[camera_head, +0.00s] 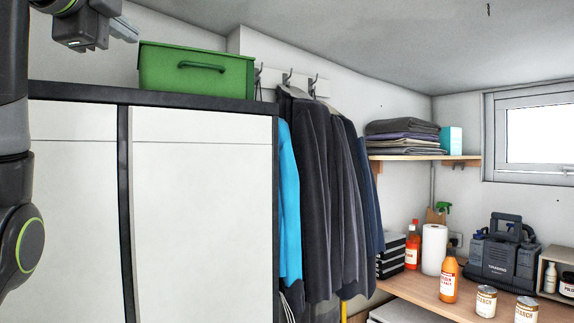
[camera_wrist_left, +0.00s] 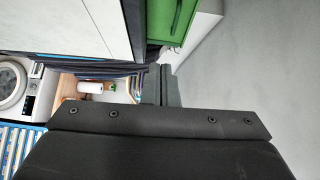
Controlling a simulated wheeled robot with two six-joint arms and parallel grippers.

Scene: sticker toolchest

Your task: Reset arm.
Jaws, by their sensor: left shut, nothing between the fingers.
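My left gripper (camera_head: 124,31) is in the upper left of the head view, held high near the top of the white cabinet. Its fingers are together and empty; in the left wrist view the closed fingers (camera_wrist_left: 165,84) show as a dark narrow pair. A green box (camera_head: 196,70) with a handle sits on top of the cabinet, just right of the gripper in the picture. The box also shows at the top of the left wrist view (camera_wrist_left: 170,20). I see no contact between gripper and box. My right gripper is not in view.
The white cabinet (camera_head: 203,220) with dark edges fills the left. Dark jackets (camera_head: 325,190) hang from wall hooks beside it. Folded cloths (camera_head: 402,140) lie on a wall shelf. A workbench (camera_head: 430,293) at right holds bottles, cans and a toolbox (camera_head: 503,255). The space under the ceiling is clear.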

